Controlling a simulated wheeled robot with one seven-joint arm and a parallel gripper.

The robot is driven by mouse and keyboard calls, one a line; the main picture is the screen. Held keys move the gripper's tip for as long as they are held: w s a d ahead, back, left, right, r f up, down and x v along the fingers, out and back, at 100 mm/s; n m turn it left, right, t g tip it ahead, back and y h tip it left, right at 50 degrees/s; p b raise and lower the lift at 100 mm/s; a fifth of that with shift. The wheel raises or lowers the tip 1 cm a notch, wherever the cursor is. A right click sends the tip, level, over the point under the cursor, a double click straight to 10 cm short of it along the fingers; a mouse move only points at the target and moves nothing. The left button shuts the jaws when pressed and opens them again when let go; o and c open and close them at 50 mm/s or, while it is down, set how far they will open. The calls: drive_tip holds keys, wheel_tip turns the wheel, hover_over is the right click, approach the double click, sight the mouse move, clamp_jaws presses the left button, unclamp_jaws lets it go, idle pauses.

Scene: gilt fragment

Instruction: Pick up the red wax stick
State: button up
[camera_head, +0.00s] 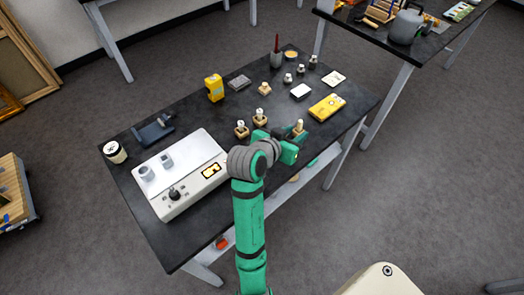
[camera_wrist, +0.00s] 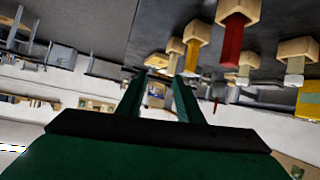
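The red wax stick (camera_head: 277,42) stands upright in a grey holder (camera_head: 276,60) at the far edge of the dark table in the head view. A small thin red shape beyond the fingers in the wrist view (camera_wrist: 215,105) looks like the same stick. My gripper (camera_head: 291,148) is over the near right part of the table, well short of the stick. In the wrist view, its two green fingers (camera_wrist: 159,88) are apart with nothing between them, so it is open. The wrist picture appears upside down, with the table top along its upper edge.
Wooden-based pieces (camera_head: 241,131) stand near my gripper; a red block on a wooden base (camera_wrist: 232,40) is close in the wrist view. A yellow box (camera_head: 327,107), yellow device (camera_head: 214,88) and white machine (camera_head: 183,172) occupy the table. The middle has bare gaps.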

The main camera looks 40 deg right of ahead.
drive_tip(key=shift+m+g, duration=0.4)
drive_tip(key=shift+m, duration=0.1)
drive_tip(key=w+a, duration=0.1)
drive_tip(key=a, duration=0.2)
drive_tip(key=w+a+f, duration=0.1)
drive_tip(key=a, duration=0.1)
drive_tip(key=w+a, duration=0.1)
drive_tip(key=a, duration=0.2)
drive_tip(key=shift+w+a+f, duration=0.15)
drive_tip(key=shift+a, duration=0.2)
drive_tip(key=a+m, duration=0.1)
drive_tip(key=a, duration=0.1)
drive_tip(key=a+g+h, duration=0.1)
drive_tip(key=a, duration=0.2)
drive_tip(key=a+m, duration=0.1)
drive_tip(key=a, duration=0.2)
drive_tip(key=shift+a+m+g+h, duration=0.2)
drive_tip(key=shift+m+g+h, duration=0.1)
drive_tip(key=shift+h, duration=0.1)
drive_tip(key=x, duration=1)
drive_tip(key=shift+s+d, duration=0.2)
drive_tip(key=shift+s, duration=0.05)
clamp_jaws()
